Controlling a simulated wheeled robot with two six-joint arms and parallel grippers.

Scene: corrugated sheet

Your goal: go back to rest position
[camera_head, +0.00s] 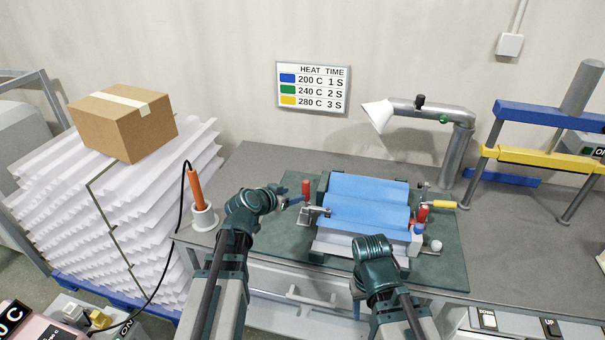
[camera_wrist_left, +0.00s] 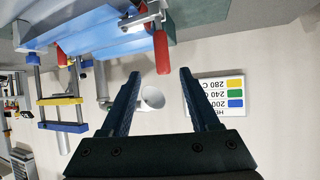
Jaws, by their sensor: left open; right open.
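My left gripper (camera_head: 294,197) is open and empty, left of the press fixture, pointing right near a red-handled clamp (camera_head: 306,187). In the left wrist view its two fingers (camera_wrist_left: 158,92) stand apart with nothing between them; that view is upside down. My right gripper (camera_head: 375,246) is at the front edge of the fixture, its fingers mostly hidden behind my wrist. A blue corrugated sheet (camera_head: 368,190) lies on the fixture, apart from my left gripper. It also shows in the left wrist view (camera_wrist_left: 110,45).
An orange-handled tool (camera_head: 196,190) stands in a white holder, left of my left arm. A lamp (camera_head: 378,115) and blue-yellow frame (camera_head: 535,158) stand behind and right. A cardboard box (camera_head: 125,120) tops stacked white sheets (camera_head: 150,215). The bench (camera_head: 270,165) behind my left gripper is clear.

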